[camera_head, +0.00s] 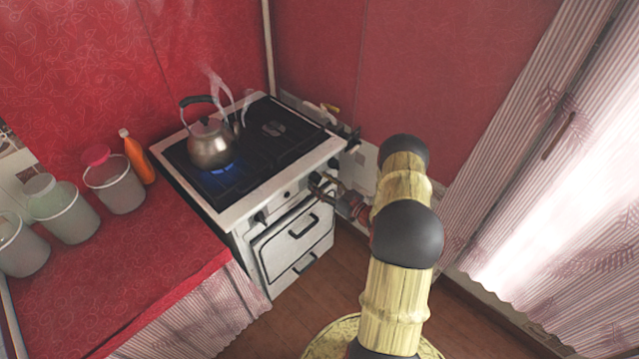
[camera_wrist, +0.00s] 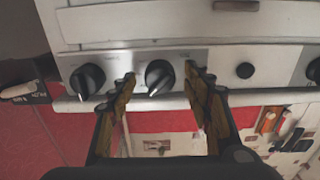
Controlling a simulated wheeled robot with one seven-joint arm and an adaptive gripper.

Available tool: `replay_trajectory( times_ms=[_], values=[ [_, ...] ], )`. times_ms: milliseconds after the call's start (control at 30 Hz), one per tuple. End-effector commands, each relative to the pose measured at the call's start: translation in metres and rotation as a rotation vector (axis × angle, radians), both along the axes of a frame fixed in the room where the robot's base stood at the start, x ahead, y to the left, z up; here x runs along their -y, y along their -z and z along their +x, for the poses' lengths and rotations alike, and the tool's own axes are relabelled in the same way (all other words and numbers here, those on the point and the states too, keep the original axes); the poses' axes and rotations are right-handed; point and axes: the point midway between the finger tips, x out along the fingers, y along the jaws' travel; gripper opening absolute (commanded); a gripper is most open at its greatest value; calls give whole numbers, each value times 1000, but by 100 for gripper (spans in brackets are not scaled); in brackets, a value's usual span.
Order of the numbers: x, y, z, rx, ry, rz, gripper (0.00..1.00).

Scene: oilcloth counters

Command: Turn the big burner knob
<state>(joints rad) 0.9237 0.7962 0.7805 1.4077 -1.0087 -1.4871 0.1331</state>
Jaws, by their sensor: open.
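In the wrist view, a row of black burner knobs sits on the stove's metal front panel. One black knob (camera_wrist: 158,76) with a white pointer mark lies between my fingertips in the picture. My gripper (camera_wrist: 161,73) is open, with a finger on each side of that knob and gaps visible. I cannot tell how far the fingertips reach along it. A similar knob (camera_wrist: 88,80) is to its left, and another (camera_wrist: 314,70) is at the right edge. In the head view my gripper (camera_head: 322,186) is at the right part of the stove front (camera_head: 288,197).
A steaming kettle (camera_head: 211,145) stands over a lit blue flame on the stove top (camera_head: 270,165). A red counter (camera_head: 130,235) at left holds several jars and an orange bottle (camera_head: 139,158). A small black button (camera_wrist: 245,70) is right of the knob. A striped curtain hangs at right.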

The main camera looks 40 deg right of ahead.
Motion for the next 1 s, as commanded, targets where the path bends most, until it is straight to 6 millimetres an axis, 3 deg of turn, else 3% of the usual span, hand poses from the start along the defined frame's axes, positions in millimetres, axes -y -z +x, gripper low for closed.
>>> replay_trajectory(
  times_ms=[400, 1000],
  values=[
    [0, 0, 9, 0, 1, 0, 49],
    [0, 0, 9, -1, 1, 0, 15]
  ],
)
